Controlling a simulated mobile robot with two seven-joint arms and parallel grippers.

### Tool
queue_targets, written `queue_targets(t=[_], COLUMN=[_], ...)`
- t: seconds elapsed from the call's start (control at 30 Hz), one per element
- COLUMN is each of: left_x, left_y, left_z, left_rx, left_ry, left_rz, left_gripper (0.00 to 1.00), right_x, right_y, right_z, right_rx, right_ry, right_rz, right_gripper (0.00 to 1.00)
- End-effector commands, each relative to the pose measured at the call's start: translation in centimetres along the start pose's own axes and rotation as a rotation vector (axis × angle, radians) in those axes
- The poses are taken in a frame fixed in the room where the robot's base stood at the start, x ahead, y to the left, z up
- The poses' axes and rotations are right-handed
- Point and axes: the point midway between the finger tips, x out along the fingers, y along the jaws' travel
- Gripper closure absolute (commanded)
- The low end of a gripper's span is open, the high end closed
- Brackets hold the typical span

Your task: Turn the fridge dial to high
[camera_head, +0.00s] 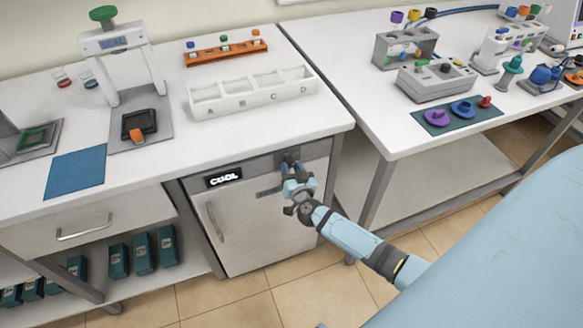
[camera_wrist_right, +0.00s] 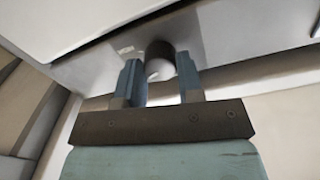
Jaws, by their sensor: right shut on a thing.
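The fridge (camera_head: 250,225) stands under the left bench, with a dark "COOL" label (camera_head: 223,178) at its upper left and a vertical handle (camera_head: 214,222) on its door. The fridge dial (camera_wrist_right: 159,58) is a dark round knob with a pale face on the fridge's top strip. My right gripper (camera_head: 290,172) reaches the dial at the upper right of the fridge and mostly hides it in the head view. In the right wrist view its two blue fingers (camera_wrist_right: 160,80) are shut on the dial, one on each side. The dial's setting cannot be read. My left gripper is out of view.
The bench top (camera_head: 330,118) overhangs just above the dial. A white tray with compartments (camera_head: 250,98) and an orange rack (camera_head: 226,52) stand on it. A second bench (camera_head: 440,135) stands to the right. The floor before the fridge is clear.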

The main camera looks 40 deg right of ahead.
Motion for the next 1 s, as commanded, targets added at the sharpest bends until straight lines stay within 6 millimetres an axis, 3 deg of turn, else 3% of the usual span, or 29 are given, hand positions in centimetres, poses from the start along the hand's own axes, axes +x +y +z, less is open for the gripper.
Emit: queue_targets(t=[0.6, 1.0], left_x=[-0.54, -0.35], left_y=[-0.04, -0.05], left_z=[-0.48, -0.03], left_rx=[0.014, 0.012], left_ry=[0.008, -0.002], left_rz=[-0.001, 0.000], left_gripper=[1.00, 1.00], right_x=[-0.08, -0.06], right_y=[-0.02, -0.02], right_z=[0.08, 0.04], right_rx=[0.562, 0.823], right_ry=[-0.025, -0.036], right_rz=[0.003, 0.003], right_gripper=[0.90, 0.90])
